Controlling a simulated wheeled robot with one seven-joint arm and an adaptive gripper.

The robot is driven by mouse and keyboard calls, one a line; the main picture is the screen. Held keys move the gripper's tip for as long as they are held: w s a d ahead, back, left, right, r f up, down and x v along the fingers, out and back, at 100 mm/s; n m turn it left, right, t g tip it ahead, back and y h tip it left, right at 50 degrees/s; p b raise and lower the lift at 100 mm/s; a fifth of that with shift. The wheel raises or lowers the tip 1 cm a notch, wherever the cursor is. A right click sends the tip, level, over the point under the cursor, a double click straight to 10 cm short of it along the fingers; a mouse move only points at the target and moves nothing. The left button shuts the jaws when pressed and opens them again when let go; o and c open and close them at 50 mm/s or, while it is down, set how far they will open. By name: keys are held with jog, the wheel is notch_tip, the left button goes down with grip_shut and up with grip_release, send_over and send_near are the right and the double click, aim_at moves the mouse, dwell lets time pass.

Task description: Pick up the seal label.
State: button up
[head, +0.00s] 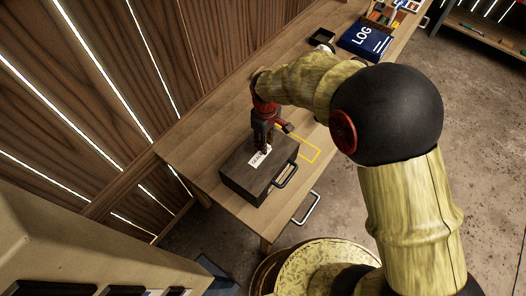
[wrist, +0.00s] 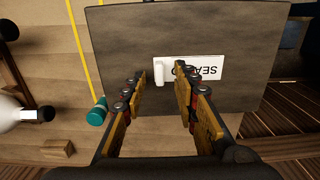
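The seal label (head: 257,159) is a small white card with black lettering, lying on top of a dark case (head: 240,181) on the workbench. In the wrist view the label (wrist: 206,66) lies on the case lid (wrist: 115,40), with a small raised white tab (wrist: 158,73) at its left end. My gripper (wrist: 160,72) is open, its two fingers apart on either side of the tab. The right finger covers part of the lettering. In the head view my gripper (head: 264,146) points down over the label. Whether the fingers touch anything cannot be told.
The case has a handle (head: 287,175) on its front side. A blue LOG binder (head: 366,40) and a dark tray (head: 322,37) lie farther back. A teal-capped object (wrist: 97,112) and wooden block (wrist: 57,150) show in the wrist view.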

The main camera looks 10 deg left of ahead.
jog(key=shift+c, duration=1.1)
grip_shut()
jog(key=shift+r, duration=0.1)
